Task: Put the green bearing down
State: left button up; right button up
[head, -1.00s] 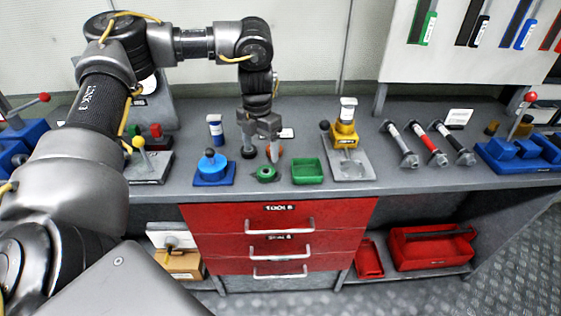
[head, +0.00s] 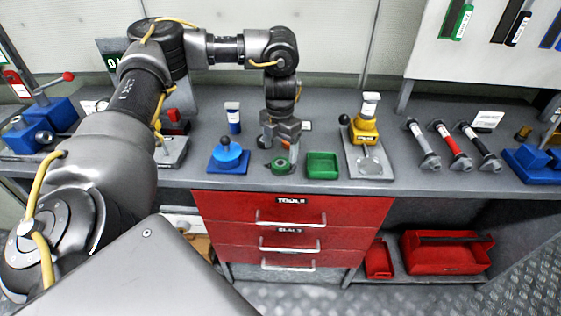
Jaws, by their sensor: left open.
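A small orange part (head: 286,145) shows by the fingers, partly hidden. Whether a fingertip touches the bearing I cannot tell. My right gripper is not in view.
A blue fixture (head: 228,157) stands left of the bearing, a green tray (head: 322,165) close on its right. Further right are a yellow press (head: 364,131) and several rod-like tools (head: 447,139). Red drawers (head: 290,212) lie below the bench edge.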

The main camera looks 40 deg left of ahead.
aim_at(281, 162)
pick_arm(q)
notch_tip(281, 162, down, 5)
jog(key=shift+r, duration=0.1)
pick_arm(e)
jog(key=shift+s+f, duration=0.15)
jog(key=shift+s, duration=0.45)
pick_arm(q)
jog(key=shift+d, duration=0.1)
jog(key=c, duration=1.2)
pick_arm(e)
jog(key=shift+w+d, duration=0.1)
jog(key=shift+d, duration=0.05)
